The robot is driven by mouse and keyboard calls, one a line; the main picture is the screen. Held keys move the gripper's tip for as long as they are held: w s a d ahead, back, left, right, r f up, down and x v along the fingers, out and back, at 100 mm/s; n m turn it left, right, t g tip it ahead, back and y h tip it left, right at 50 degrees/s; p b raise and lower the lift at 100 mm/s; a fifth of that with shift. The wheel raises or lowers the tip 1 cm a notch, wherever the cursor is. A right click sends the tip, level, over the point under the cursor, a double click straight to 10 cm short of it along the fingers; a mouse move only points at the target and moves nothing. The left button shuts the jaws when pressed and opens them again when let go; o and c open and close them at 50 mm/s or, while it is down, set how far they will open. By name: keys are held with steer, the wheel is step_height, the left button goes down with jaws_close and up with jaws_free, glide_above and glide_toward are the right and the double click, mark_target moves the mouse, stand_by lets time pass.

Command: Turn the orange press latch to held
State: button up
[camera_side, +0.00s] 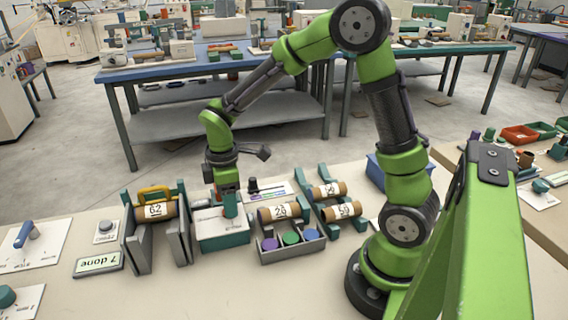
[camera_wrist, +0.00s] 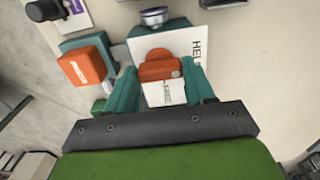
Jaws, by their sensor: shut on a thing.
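The orange press latch (camera_wrist: 160,69) shows in the wrist view between the two teal fingers of my gripper (camera_wrist: 161,80). My gripper is shut on it. A white plate (camera_wrist: 150,45) lies under and behind it, with partly covered lettering that starts "HEL" to the right of the latch. A white block marked "FREE" (camera_wrist: 163,93) sits just below the latch. In the side view my gripper (camera_side: 229,207) points down at the teal and white box (camera_side: 224,236). From there the latch is hard to make out behind the fingers.
An orange block (camera_wrist: 82,68) on a teal stand is left of my gripper in the wrist view. In the side view, a grey stand with a roll marked 62 (camera_side: 154,210) is close on the left. A tray of coloured discs (camera_side: 291,247) is close on the right.

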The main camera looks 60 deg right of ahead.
stand_by(0.3)
steer(key=o, duration=1)
steer(key=shift+o, duration=0.2)
step_height(320, 180, up, 17)
